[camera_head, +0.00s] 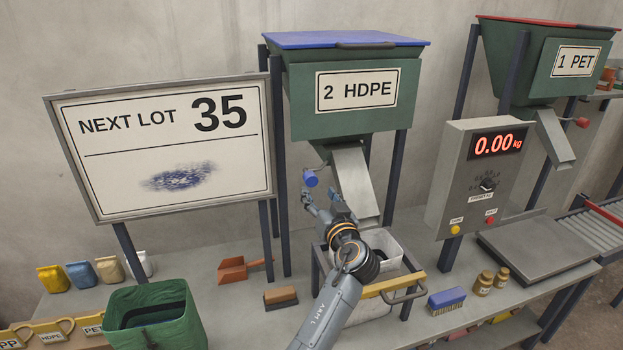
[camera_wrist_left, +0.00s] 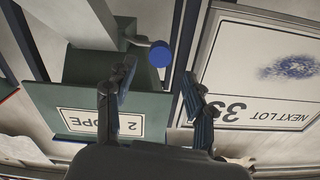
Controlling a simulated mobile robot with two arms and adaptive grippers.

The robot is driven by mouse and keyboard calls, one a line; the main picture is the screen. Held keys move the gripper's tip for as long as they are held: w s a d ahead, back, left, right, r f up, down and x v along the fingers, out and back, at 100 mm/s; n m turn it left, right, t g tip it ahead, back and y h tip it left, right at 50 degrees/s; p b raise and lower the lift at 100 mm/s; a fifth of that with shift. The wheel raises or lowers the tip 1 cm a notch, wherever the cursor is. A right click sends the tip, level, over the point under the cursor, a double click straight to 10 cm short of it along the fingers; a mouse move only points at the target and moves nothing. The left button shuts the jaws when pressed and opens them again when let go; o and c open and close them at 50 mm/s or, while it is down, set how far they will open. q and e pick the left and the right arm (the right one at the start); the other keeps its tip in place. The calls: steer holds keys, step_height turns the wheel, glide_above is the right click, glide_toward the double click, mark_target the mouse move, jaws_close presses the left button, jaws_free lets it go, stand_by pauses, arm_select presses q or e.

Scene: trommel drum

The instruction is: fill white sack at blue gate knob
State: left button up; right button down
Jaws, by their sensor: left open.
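The blue gate knob (camera_head: 310,177) sits on a short lever beside the metal chute (camera_head: 353,178) of the green hopper marked 2 HDPE (camera_head: 330,125). My left gripper (camera_head: 322,198) is open just below the knob, apparently not touching it. In the left wrist view the knob (camera_wrist_left: 160,53) shows beyond and between the spread fingertips (camera_wrist_left: 157,76). A white open-topped container, seemingly the sack (camera_head: 398,246), stands under the chute in a dark frame; my arm hides part of it. Its inside looks dark, and its contents cannot be told. My right gripper is not in view.
The NEXT LOT 35 board (camera_head: 165,150) stands close left of the gripper. A scale console (camera_head: 478,180) reading 0.00 kg is at right. A green bag (camera_head: 155,318), orange scoop (camera_head: 235,270), brown brush (camera_head: 281,297) and blue brush (camera_head: 446,299) occupy the bench.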

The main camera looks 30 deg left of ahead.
mark_target(314, 186)
arm_select(q)
steer(key=x, duration=0.7)
steer(key=shift+w+a, duration=0.1)
steer(key=shift+w, duration=0.05)
jaws_close()
